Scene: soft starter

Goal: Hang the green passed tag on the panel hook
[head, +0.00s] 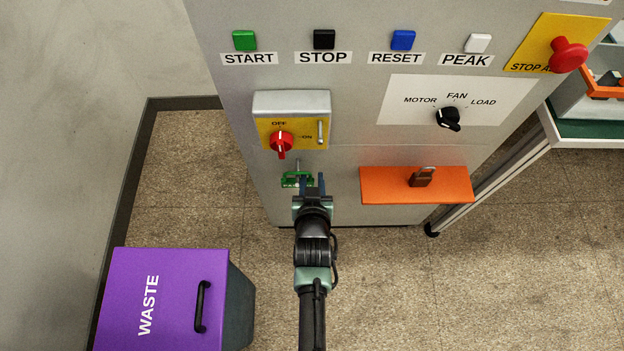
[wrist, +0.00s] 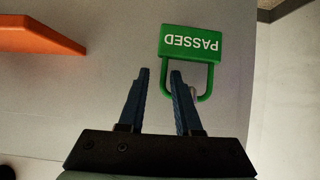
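The green passed tag (head: 290,180) is at the front of the grey panel, below the red OFF/ON switch. In the wrist view the tag (wrist: 190,45) shows its white PASSED lettering upside down, with its loop toward my fingers. The small panel hook (head: 297,165) shows just above the tag, and the loop appears to be around it; the contact is too small to see clearly. My gripper (head: 312,181) is beside the tag. Its two blue fingers are apart with nothing between them in the wrist view (wrist: 160,72), and one finger partly covers the loop.
An orange shelf (head: 385,186) with a padlock (head: 422,177) juts out to the right of my gripper. The switch box (head: 292,104) with its red knob (head: 281,142) is above. A purple waste bin (head: 170,295) stands at lower left. The floor between is clear.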

